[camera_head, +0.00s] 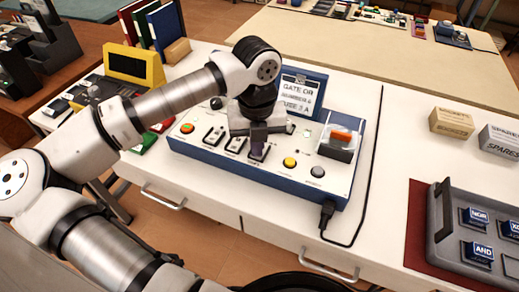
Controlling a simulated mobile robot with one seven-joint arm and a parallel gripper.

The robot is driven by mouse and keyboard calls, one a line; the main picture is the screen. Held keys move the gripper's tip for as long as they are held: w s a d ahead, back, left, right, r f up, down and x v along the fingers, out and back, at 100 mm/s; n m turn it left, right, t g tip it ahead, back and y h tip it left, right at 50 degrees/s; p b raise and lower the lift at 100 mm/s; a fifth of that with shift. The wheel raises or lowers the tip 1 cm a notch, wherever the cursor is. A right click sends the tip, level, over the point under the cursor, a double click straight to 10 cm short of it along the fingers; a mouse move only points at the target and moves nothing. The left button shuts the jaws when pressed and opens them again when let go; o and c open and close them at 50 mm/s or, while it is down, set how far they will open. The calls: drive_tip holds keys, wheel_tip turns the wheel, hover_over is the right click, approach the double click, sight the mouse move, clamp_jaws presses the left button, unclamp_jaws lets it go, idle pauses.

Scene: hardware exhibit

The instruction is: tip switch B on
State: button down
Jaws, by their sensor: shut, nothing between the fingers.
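The switch panel (205,155) is a white-topped box with blue sides on the white table. Three switches stand in a row on it: a left one (214,135), a middle one (235,145) and a right one (257,155). Their labels are too small to read, so I cannot tell by lettering which is B. My gripper (257,148) points down, shut and empty, at the right switch and partly hides it. I cannot tell whether it touches the switch, or which way each lever is tipped.
A red button (187,128), a yellow button (290,162), a grey button (317,171) and an orange rocker (341,137) share the panel. A sign (301,92) stands behind. A black cable (366,200) runs along the right side. A grey tray (440,235) lies further right.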

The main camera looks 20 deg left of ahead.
drive_tip(key=shift+f, duration=0.15)
drive_tip(key=shift+r+p, duration=1.35)
drive_tip(key=shift+r, duration=2.2)
